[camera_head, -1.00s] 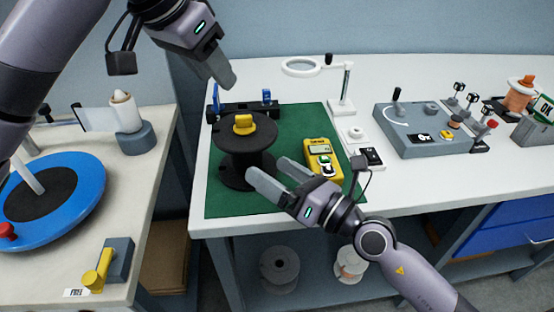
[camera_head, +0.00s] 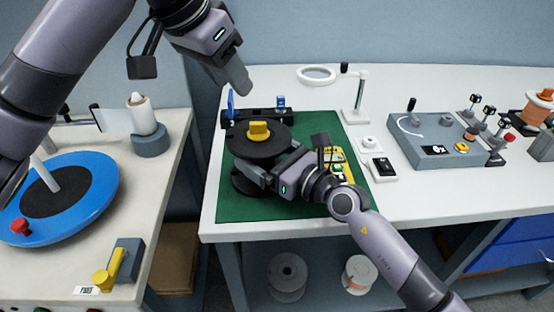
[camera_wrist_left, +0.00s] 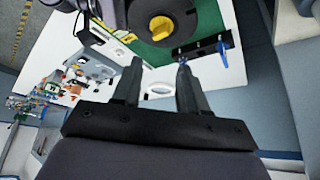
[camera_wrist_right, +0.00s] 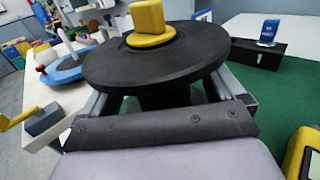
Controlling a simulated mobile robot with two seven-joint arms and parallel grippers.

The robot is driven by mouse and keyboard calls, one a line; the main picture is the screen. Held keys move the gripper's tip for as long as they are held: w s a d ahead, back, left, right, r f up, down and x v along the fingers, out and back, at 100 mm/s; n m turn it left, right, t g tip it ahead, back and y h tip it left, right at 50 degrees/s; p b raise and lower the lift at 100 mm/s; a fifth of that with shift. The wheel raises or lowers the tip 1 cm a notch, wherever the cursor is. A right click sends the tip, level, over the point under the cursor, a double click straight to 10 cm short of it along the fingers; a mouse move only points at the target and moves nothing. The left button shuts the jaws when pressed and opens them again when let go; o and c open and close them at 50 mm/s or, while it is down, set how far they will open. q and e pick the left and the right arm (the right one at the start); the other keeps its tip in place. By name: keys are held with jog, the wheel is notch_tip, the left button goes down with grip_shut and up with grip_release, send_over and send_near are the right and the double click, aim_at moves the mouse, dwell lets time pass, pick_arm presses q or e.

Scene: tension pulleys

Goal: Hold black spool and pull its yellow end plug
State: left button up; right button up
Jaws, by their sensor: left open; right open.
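The black spool (camera_head: 247,146) stands upright on the green mat (camera_head: 235,207), and its yellow end plug (camera_head: 258,130) sits in the centre of the top flange. In the right wrist view the plug (camera_wrist_right: 148,20) rises above the wide flange (camera_wrist_right: 160,60). My right gripper (camera_head: 255,172) is open below the top flange, with its fingers on either side of the spool's core; contact with the core is hidden. My left gripper (camera_head: 240,85) is open and empty, above and behind the spool. The left wrist view shows the plug (camera_wrist_left: 161,27) beyond its spread fingers (camera_wrist_left: 156,80).
A black holder with blue clamps (camera_head: 257,117) stands behind the spool. A yellow meter (camera_head: 335,158), partly hidden by my right arm, lies on the mat's right. A magnifier stand (camera_head: 357,100) and a grey control box (camera_head: 440,140) are farther right. A blue turntable (camera_head: 95,180) is left.

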aim_at(258, 123)
jog(key=shift+w+a, duration=0.25)
jog(key=shift+a, duration=0.05)
jog(key=shift+c, duration=0.4)
jog(key=c, duration=1)
pick_arm(q)
jog(key=o, duration=0.4)
pick_arm(e)
jog(key=shift+c, duration=0.6)
pick_arm(q)
jog(key=d+n+g+y, duration=0.1)
jog(key=d+n+y, duration=0.3)
jog(key=n, duration=0.5)
jog(key=x, duration=1.1)
jog(key=shift+w, duration=0.3)
